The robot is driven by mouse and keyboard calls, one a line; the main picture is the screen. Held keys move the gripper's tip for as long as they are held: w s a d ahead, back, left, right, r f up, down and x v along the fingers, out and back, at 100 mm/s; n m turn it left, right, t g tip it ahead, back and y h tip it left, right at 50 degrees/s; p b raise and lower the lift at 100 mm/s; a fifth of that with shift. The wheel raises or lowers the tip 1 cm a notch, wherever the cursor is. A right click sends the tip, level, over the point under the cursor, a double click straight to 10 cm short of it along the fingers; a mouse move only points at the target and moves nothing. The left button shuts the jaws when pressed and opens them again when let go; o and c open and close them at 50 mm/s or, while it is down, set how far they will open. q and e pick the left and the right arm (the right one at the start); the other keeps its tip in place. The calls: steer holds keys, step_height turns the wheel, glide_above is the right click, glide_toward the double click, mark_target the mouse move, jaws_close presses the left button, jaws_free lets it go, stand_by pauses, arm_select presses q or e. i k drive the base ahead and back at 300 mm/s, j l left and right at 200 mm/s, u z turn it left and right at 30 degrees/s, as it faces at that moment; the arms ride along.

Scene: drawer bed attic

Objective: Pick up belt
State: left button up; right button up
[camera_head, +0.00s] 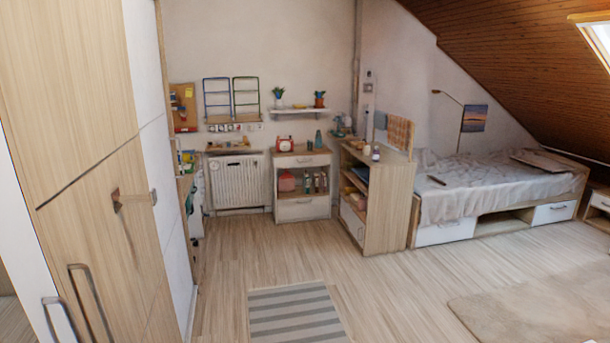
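I cannot make out a belt for certain. A small dark brown item (437,180) lies on the near left end of the grey bed cover (485,187). It is too small to tell what it is. The bed stands against the right wall under the sloping ceiling. Neither of my grippers shows in the head view.
A tall wooden wardrobe (95,150) with handles fills the left. A wooden shelf unit (390,205) stands left of the bed, beside a smaller cabinet (301,160) and a radiator (237,183). A striped rug (296,315) and a beige rug (545,305) lie on open floor.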

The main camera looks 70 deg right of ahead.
mark_target(433, 178)
steer(key=l+z, duration=0.25)
steer(key=z, duration=0.15)
steer(key=l+z, duration=0.5)
steer(key=z, duration=0.25)
steer(key=i+l+z, duration=0.1)
steer(key=l+z, duration=0.25)
steer(key=i+l+z, duration=0.15)
steer(key=l+z, duration=0.25)
steer(key=i+l+z, duration=0.15)
steer(key=z, duration=0.25)
steer(key=i+l+z, duration=0.2)
steer(key=z, duration=0.2)
steer(key=i+z, duration=0.4)
steer(key=i+l+z, duration=0.1)
steer(key=i+z, duration=0.2)
steer(key=i, duration=1.1)
steer(key=i+u, duration=0.1)
steer(key=i, duration=0.45)
steer(key=i+l+u, duration=0.1)
steer(key=i, duration=0.4)
steer(key=i+l+u, duration=0.1)
steer(key=i, duration=0.45)
steer(key=i+l+u, duration=0.1)
steer(key=i, duration=0.4)
steer(key=i+l, duration=0.15)
steer(key=z, duration=0.05)
